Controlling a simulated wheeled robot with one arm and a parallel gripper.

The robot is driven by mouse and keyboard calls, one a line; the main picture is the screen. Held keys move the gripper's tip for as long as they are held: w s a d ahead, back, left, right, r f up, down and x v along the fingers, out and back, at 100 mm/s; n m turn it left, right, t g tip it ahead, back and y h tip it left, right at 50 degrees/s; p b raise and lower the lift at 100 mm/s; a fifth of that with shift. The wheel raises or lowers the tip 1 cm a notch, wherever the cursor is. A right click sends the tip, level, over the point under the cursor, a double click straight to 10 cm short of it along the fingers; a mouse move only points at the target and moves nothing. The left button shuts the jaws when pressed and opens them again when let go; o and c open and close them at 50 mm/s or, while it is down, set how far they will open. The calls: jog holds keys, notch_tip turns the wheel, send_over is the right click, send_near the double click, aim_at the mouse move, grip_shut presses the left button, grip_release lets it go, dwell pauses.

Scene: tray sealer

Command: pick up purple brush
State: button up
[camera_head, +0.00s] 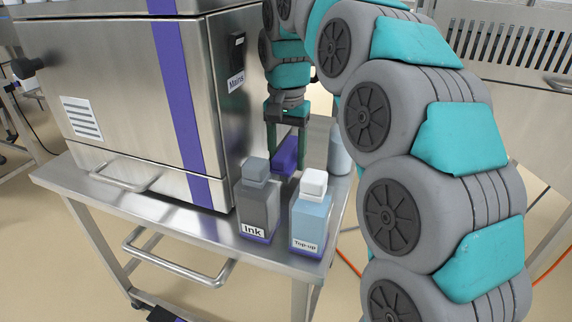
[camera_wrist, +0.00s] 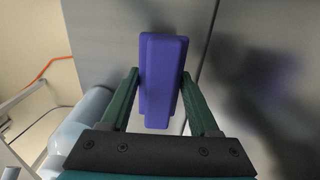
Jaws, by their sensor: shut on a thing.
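The purple brush (camera_head: 286,156) is a small purple block-shaped thing behind the bottles in the head view. It also shows in the wrist view (camera_wrist: 161,80), where it lies between the two green fingers. My gripper (camera_head: 287,158) points down and is shut on the purple brush. In the wrist view my gripper (camera_wrist: 160,88) has a finger on each side of the brush. The underside of the brush is hidden in the head view, so I cannot tell whether it touches the table.
A grey Ink bottle (camera_head: 257,205) and a light blue Top-up bottle (camera_head: 311,215) stand in front of the brush. Another pale bottle (camera_head: 339,150) stands to its right. The steel machine (camera_head: 110,95) is close on the left. The steel table (camera_head: 190,225) has a narrow front edge.

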aim_at(287, 147)
jog(key=shift+r, duration=2)
jog(key=s+d+b, duration=0.1)
jog(key=s+d, duration=0.2)
jog(key=d, duration=0.6)
jog(key=s+d+b, duration=0.1)
jog(key=s+d, duration=0.2)
jog(key=d, duration=0.6)
jog(key=shift+s+d, duration=0.25)
jog(key=shift+s, duration=0.05)
